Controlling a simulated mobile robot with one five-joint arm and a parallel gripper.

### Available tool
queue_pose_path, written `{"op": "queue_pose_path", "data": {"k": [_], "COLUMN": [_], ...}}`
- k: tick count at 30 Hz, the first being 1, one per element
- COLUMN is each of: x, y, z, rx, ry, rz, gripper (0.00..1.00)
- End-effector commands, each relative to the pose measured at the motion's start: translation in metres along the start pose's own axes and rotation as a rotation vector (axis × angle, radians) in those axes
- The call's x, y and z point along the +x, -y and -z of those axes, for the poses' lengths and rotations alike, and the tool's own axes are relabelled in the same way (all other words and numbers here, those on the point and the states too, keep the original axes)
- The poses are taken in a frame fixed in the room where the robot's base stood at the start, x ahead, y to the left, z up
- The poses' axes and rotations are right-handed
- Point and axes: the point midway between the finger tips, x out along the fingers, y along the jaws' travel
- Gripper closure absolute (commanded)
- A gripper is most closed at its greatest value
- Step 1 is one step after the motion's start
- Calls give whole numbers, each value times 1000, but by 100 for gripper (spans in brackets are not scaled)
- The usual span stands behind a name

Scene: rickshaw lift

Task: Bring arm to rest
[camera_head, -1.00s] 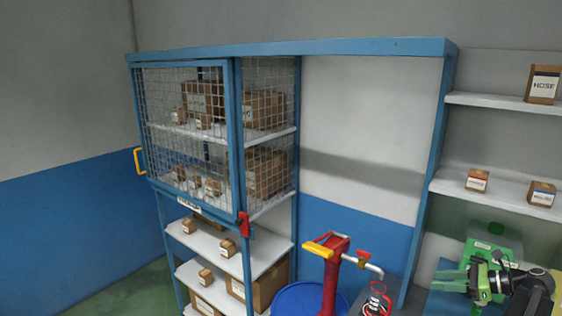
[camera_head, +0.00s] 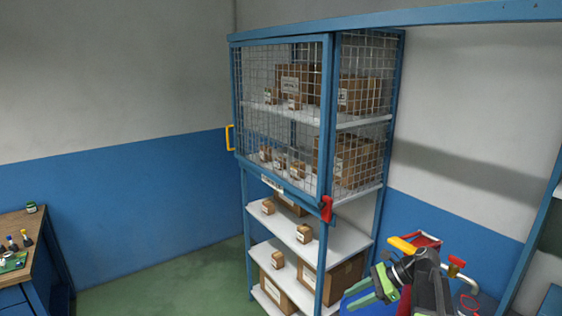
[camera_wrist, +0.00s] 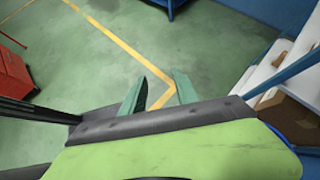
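My gripper (camera_head: 368,290) shows at the lower right in the head view, with green fingers pointing left in front of the shelf unit. In the wrist view my gripper (camera_wrist: 160,90) has its two green fingers apart, with only floor visible between them. It holds nothing. My dark arm runs down out of the head picture.
A blue shelf unit with a wire-mesh cage door (camera_head: 280,110) holds several cardboard boxes. A red and yellow pump (camera_head: 418,243) stands partly behind my arm. A workbench (camera_head: 30,240) is at left. Green floor (camera_head: 180,285) is clear between. A red cabinet (camera_wrist: 15,75) shows in the wrist view.

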Motion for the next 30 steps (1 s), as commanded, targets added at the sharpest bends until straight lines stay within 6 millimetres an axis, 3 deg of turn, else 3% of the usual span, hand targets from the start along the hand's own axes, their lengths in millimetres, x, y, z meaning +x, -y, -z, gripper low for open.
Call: {"op": "queue_pose_path", "data": {"k": [1, 3, 6, 11, 13, 20, 24, 30], "x": [46, 89, 136, 184, 184, 145, 142, 144], "y": [-14, -28, -50, -86, -94, -91, -85, -85], "z": [-9, -19, -26, -20, -8, 34, 36, 35], "rx": [-89, -222, -418, -791, -961, -1361, -1505, -1535], "ry": [-51, -126, -225, -393, -472, -633, -620, -608], "rz": [-63, -136, -232, -400, -476, -695, -761, -773], "gripper": [64, 64, 64, 64, 64, 64, 64, 64]}}
